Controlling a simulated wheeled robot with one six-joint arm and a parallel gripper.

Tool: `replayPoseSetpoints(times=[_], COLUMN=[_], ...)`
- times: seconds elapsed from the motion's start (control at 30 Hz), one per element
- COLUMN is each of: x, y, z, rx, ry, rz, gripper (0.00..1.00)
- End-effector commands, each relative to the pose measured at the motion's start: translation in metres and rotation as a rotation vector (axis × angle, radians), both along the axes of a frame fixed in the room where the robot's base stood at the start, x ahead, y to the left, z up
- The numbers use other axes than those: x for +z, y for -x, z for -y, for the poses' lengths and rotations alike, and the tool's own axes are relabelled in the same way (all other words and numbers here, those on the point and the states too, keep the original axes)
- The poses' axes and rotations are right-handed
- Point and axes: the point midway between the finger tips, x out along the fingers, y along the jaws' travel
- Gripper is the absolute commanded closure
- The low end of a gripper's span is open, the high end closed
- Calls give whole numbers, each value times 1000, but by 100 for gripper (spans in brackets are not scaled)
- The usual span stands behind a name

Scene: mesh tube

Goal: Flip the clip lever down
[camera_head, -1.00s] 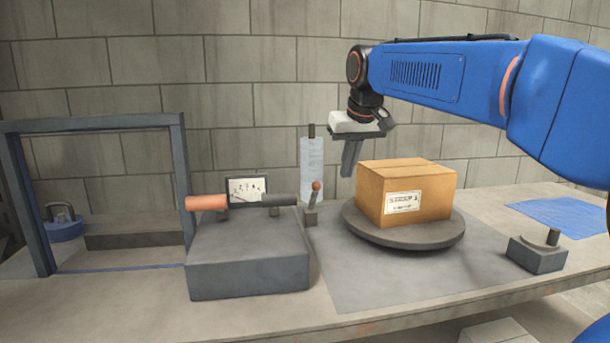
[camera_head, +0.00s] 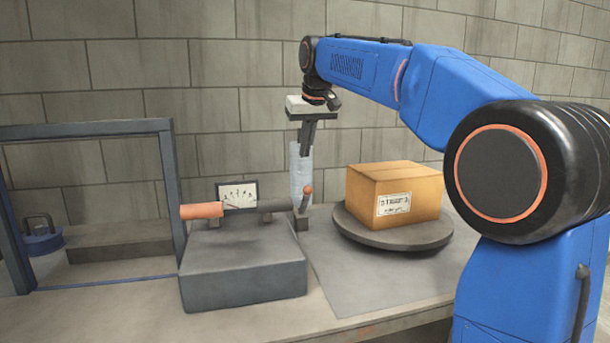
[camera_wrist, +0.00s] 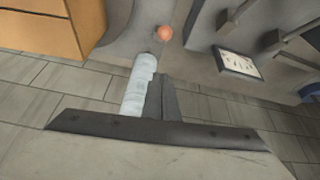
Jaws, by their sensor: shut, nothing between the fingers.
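A small lever with an orange ball knob (camera_head: 308,189) stands up from a small dark base (camera_head: 301,223), tilted slightly right. The knob also shows in the wrist view (camera_wrist: 164,33). A pale, translucent mesh tube (camera_head: 299,176) stands upright behind the lever; it shows beside my fingers in the wrist view (camera_wrist: 138,86). My gripper (camera_head: 305,153) points down, shut and empty, above the knob. In the head view its fingers cover the tube's upper end. I cannot tell whether they touch the tube.
A cardboard box (camera_head: 393,194) sits on a round turntable (camera_head: 390,236) to the right. A grey block (camera_head: 243,270) with an orange-ended bar (camera_head: 202,210) and a gauge panel (camera_head: 237,193) stand left. A blue-grey frame (camera_head: 170,195) rises further left. The block wall is close behind.

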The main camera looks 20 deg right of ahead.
Motion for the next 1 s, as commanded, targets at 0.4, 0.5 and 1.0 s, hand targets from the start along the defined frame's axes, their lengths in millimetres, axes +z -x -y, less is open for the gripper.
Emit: replayPoseSetpoints(times=[0.4, 0.5, 1.0], x=[-50, -66, -94], y=[-23, -31, -7], z=[-2, -3, 0], rx=[0, 0, 0], ry=[0, 0, 0], rz=[-4, -3, 0], gripper=[100, 100, 100])
